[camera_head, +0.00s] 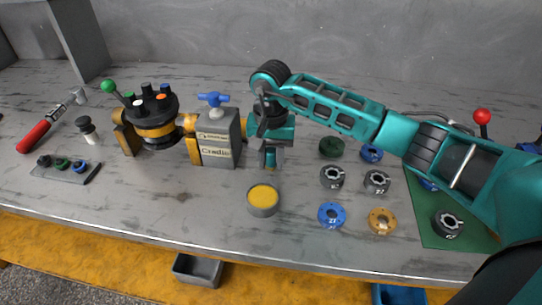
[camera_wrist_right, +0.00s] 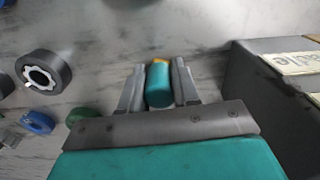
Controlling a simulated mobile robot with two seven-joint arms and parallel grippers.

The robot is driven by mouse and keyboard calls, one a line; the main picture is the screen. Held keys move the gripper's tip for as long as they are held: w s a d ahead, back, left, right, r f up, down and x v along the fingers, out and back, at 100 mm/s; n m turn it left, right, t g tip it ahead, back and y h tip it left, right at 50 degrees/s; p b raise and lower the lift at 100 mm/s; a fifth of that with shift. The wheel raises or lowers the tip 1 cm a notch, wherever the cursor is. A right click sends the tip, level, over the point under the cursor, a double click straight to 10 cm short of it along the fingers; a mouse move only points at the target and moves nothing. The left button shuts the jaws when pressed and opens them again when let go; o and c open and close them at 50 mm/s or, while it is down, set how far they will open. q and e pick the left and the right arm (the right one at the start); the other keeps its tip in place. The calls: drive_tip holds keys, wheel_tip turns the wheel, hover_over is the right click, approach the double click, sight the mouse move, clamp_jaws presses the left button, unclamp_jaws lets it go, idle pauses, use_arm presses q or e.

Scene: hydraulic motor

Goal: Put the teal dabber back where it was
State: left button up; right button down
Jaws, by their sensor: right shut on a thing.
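The teal dabber (camera_wrist_right: 159,86) is between the two fingers of my right gripper (camera_wrist_right: 158,84), with a yellow-orange tip pointing away from the wrist. In the head view my right gripper (camera_head: 270,157) points down, just right of the grey Cradle block (camera_head: 219,139). A little of the dabber's yellow tip shows below the fingers there, and the rest is hidden by the gripper. A round tin with a yellow top (camera_head: 263,198) stands on the bench in front of and below the gripper, apart from it. My left gripper is not in view.
Several dark, green, blue and yellow rings, one a blue ring (camera_head: 332,214), lie right of the tin. A motor with colored caps (camera_head: 153,115) is clamped left of the Cradle block. A red-handled tool (camera_head: 40,133) lies far left. The bench front between is clear.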

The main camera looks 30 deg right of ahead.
sight(271, 150)
drive_tip(key=c, duration=0.8)
unclamp_jaws()
drive_tip(key=shift+r+p, duration=0.2)
drive_tip(key=shift+p, duration=0.1)
drive_tip(key=shift+r, duration=0.4)
use_arm(q)
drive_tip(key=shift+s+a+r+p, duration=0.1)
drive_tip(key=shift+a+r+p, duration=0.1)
drive_tip(key=shift+p, duration=0.1)
use_arm(e)
wheel_tip(271, 150, up, 11)
drive_tip(key=shift+r, duration=0.1)
